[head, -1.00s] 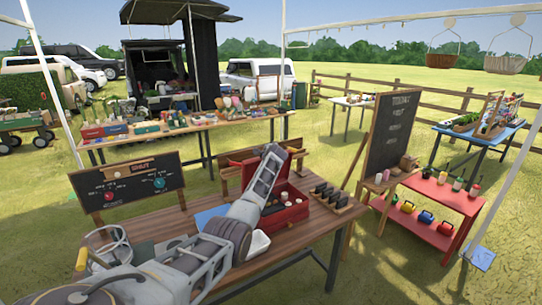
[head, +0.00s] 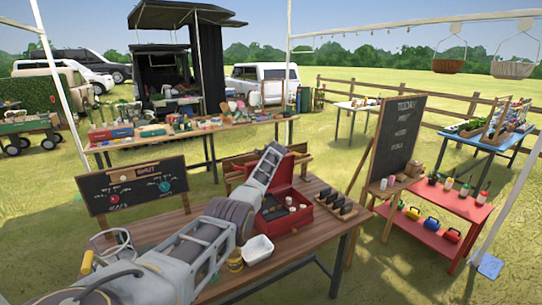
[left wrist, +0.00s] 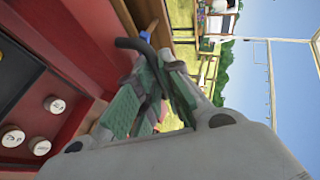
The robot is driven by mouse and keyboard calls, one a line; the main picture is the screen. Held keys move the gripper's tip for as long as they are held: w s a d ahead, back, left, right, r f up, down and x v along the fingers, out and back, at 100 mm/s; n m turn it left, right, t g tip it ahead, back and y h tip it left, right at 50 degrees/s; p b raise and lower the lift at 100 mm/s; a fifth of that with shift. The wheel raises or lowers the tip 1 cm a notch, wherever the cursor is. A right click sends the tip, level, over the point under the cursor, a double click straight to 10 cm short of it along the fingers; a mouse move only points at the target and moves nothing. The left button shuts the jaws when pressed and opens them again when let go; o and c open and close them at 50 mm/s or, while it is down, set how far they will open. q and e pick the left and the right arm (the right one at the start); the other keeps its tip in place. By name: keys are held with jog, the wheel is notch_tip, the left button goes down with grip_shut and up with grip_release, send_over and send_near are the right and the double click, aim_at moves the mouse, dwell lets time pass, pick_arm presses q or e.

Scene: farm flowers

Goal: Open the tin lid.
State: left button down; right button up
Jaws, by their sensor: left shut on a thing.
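The red tin (head: 290,223) sits on the wooden table. Its lid (head: 285,173) stands raised at the back, and the inside shows pale round pieces. In the left wrist view, the tin's dark inside (left wrist: 22,85) and round pieces are at the left, beside a red panel (left wrist: 85,35) that looks like the lid. My left gripper (head: 274,149) reaches the raised lid's upper edge; the arm hides part of it. In the left wrist view, its green-padded fingers (left wrist: 153,97) are close beside the red panel, shut on the lid; the exact contact is unclear. My right gripper is not in view.
A white tub (head: 258,249) stands in front of the tin. A row of dark items (head: 335,203) lies to its right. A tall chalkboard (head: 398,135) stands at the table's right, and a small chalkboard sign (head: 133,187) at its left.

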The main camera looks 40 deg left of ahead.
pick_arm(q)
jog(key=shift+w+r, duration=0.2)
jog(key=shift+r, duration=0.4)
jog(key=c, duration=1.6)
grip_release()
jog(key=shift+d, duration=0.15)
jog(key=shift+o, duration=0.2)
jog(key=shift+s+d, duration=0.1)
jog(key=shift+s, duration=0.1)
jog(key=shift+f, duration=0.3)
jog(key=shift+s, duration=0.1)
jog(key=shift+s+d+r, duration=0.15)
jog(key=shift+s+r, duration=0.05)
jog(key=v, duration=1.1)
jog(key=shift+r, duration=0.15)
jog(key=shift+s+d, duration=0.1)
